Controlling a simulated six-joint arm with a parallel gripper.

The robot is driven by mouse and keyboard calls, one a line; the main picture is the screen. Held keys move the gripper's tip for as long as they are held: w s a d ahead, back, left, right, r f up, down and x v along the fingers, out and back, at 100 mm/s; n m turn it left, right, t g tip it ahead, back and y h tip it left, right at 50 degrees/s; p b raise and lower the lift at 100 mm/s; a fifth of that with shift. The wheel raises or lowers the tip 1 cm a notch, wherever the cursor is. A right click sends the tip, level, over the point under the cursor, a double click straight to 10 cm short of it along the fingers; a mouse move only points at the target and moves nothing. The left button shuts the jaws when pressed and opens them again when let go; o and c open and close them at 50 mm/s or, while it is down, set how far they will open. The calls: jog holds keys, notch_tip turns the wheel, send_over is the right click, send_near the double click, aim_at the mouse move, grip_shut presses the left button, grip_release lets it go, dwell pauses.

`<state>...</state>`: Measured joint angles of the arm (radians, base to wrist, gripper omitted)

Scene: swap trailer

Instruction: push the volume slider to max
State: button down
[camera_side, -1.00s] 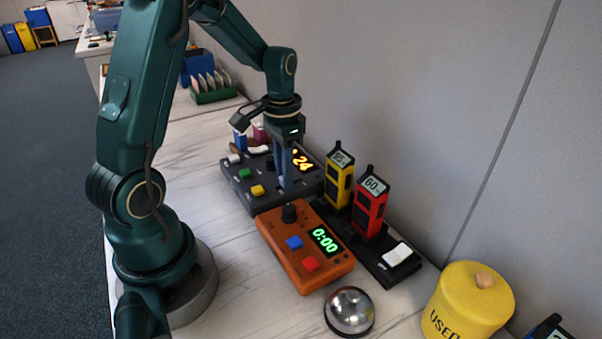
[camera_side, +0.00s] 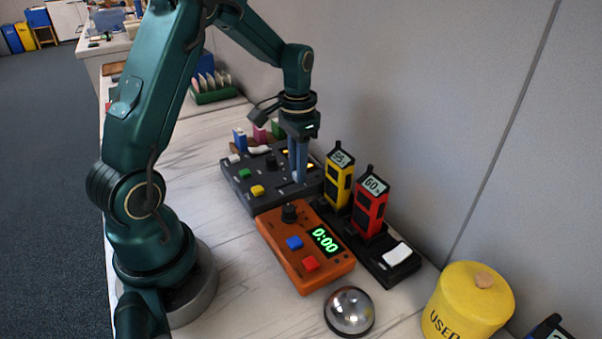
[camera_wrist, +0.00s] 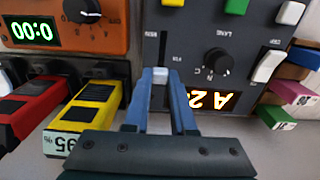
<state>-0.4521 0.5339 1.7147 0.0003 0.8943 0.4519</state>
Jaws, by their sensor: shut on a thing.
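The dark grey control panel (camera_side: 236,191) lies on the table and also shows in the wrist view (camera_wrist: 222,27). Its volume slider has a small pale cap (camera_wrist: 160,75) at the wall-side end of the visible slot, which runs upward in the wrist view. My gripper (camera_side: 298,178) points down at the panel; in the wrist view its blue fingertips (camera_wrist: 160,74) are on either side of the cap, shut on it. The cap is mostly hidden by the fingers in the side view. The panel's orange display (camera_wrist: 212,100) is partly covered.
An orange timer box (camera_side: 280,253) stands beside the panel. Yellow (camera_side: 339,181) and red (camera_side: 370,204) handsets stand in a black charger close to my gripper. A metal dome (camera_side: 350,311) and a yellow canister (camera_side: 468,303) are farther right. Colored tabs stand behind the panel.

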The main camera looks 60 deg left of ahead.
jog(key=c, duration=0.7)
grip_release()
jog(key=shift+r, duration=2.65)
